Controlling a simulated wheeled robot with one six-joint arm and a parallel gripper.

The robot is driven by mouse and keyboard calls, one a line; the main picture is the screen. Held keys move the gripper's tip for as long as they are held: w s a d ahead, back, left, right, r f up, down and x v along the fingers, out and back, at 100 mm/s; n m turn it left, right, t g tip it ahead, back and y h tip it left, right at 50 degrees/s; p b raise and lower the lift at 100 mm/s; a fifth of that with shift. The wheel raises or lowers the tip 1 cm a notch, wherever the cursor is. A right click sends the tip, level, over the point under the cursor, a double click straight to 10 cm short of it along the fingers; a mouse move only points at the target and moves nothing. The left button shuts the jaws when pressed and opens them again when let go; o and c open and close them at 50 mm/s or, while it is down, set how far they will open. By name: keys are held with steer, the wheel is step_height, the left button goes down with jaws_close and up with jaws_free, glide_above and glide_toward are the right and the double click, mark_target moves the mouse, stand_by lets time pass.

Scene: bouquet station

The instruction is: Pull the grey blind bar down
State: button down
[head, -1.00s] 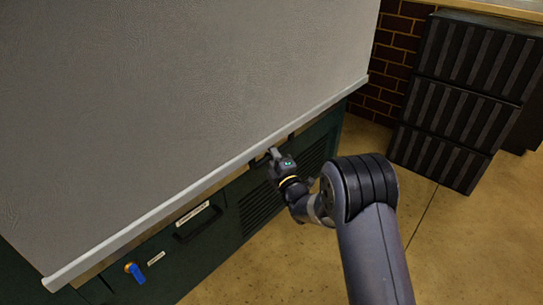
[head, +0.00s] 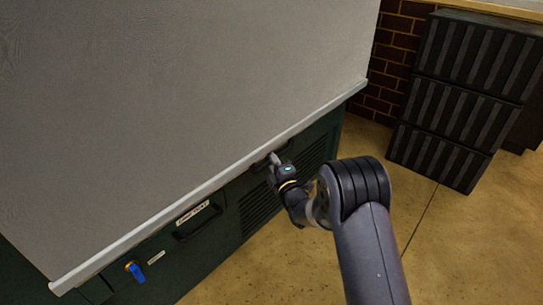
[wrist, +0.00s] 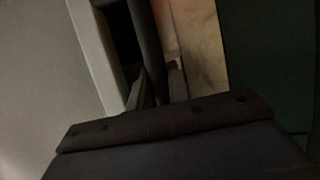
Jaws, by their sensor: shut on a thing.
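The pale grey blind bar (head: 205,188) runs slantwise along the bottom edge of the lowered grey blind (head: 190,90). It hangs in front of the upper part of a dark green cabinet (head: 225,215). My gripper (head: 273,160) is at the bar's lower edge, right of its middle. In the wrist view, my gripper's fingers (wrist: 160,90) are shut on a dark handle (wrist: 146,45) beside the pale bar (wrist: 95,50). The fingers hide part of the handle.
Stacked black ribbed crates (head: 440,155) stand at the right by a brick wall (head: 395,60). The floor (head: 440,245) between is clear.

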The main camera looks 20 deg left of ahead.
steer(key=c, duration=1.6)
jaws_free()
steer(key=shift+f, duration=0.4)
steer(key=shift+o, duration=1.4)
steer(key=shift+r, duration=0.1)
steer(key=p+v, duration=0.3)
steer(key=v, duration=0.8)
steer(key=shift+a, duration=0.15)
steer(key=b+x, duration=0.3)
steer(key=x, duration=0.7)
steer(key=shift+w, duration=0.15)
steer(key=shift+w+a+r, duration=0.15)
steer(key=shift+w+a, duration=0.1)
steer(key=shift+a, duration=0.05)
steer(key=shift+d+r, duration=0.1)
steer(key=shift+r, duration=0.35)
